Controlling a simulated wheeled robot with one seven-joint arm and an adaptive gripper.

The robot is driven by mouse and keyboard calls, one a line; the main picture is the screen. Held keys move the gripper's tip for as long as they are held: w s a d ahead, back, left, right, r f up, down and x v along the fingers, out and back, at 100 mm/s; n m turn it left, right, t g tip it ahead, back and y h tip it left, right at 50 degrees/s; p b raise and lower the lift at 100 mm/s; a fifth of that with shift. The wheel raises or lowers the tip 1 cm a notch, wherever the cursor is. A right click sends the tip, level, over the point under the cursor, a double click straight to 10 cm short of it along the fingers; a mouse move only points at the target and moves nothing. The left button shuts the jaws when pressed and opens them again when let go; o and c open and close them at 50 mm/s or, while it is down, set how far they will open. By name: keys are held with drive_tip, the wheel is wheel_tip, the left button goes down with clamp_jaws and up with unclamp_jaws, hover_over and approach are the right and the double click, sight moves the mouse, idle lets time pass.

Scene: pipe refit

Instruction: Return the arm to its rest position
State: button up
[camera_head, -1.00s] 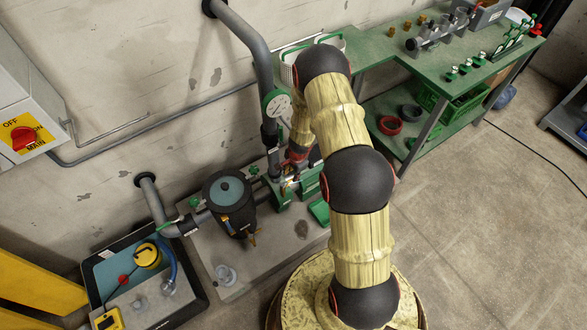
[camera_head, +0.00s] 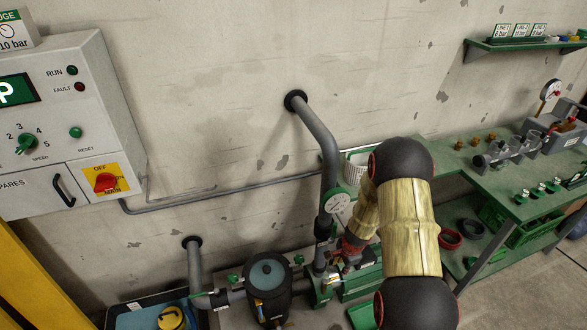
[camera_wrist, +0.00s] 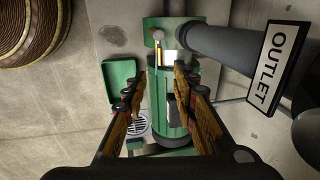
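My arm (camera_head: 408,215) reaches from the lower middle of the head view toward the pipework, its end partly hidden behind its own links. My gripper (camera_wrist: 160,75) shows in the wrist view with its two fingers apart. Nothing is held between the fingers. A green cylindrical fitting (camera_wrist: 173,110) with a pale rod and a brass-coloured part stands beyond and between the fingers. I cannot tell whether the fingers touch it.
A grey pipe with an OUTLET sign (camera_wrist: 272,68) lies close at the right.

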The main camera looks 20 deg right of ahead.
drive_tip(key=s+a+n+g+y, duration=0.2)
drive_tip(key=s+a+n, duration=0.1)
drive_tip(key=s+a, duration=0.2)
drive_tip(key=s+a+r+n+t+p, duration=0.1)
drive_tip(key=s+a+r+n, duration=0.3)
drive_tip(key=r, duration=1.2)
drive_tip(key=s+a+r+n+t+h+p, duration=0.1)
drive_tip(key=s+a+r+n, duration=0.3)
drive_tip(key=s+r, duration=0.5)
drive_tip(key=s+a+r+n+t+h+p, duration=0.1)
drive_tip(key=s+a+r+n+t, duration=0.2)
drive_tip(key=r, duration=2.2)
drive_tip(key=s+a+n, duration=0.1)
drive_tip(key=s+n, duration=0.2)
drive_tip(key=s, duration=0.1)
drive_tip(key=shift+s, duration=0.2)
drive_tip(key=shift+a+f, duration=0.1)
